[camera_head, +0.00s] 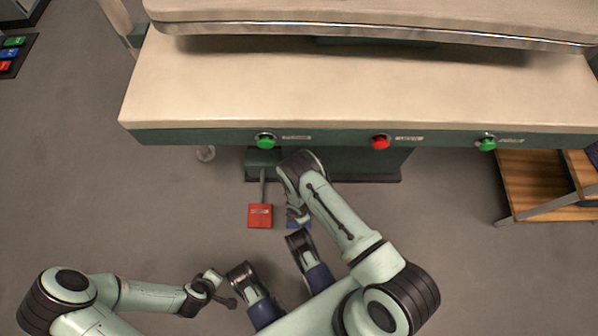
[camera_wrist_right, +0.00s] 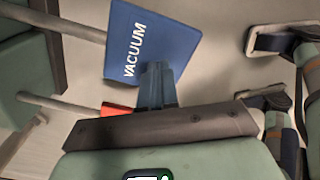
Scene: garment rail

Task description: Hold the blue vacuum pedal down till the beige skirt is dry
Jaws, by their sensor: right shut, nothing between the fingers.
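The blue pedal (camera_wrist_right: 150,45) marked VACUUM fills the upper middle of the right wrist view. In the head view only a bit of the blue pedal (camera_head: 298,224) shows beneath my right arm. My right gripper (camera_wrist_right: 157,75) is shut and empty, its fingertips overlapping the pedal's lower edge; I cannot tell whether they press on it. In the head view the right gripper (camera_head: 297,215) is over the blue pedal. My left gripper (camera_head: 222,290) looks open and empty above the floor, left of my base. I cannot make out a separate beige skirt.
A red pedal (camera_head: 260,216) is just left of the blue one. The press table (camera_head: 350,90) carries green (camera_head: 265,141), red (camera_head: 381,142) and green (camera_head: 487,144) buttons on its front edge. A wooden shelf (camera_head: 535,185) stands at the right.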

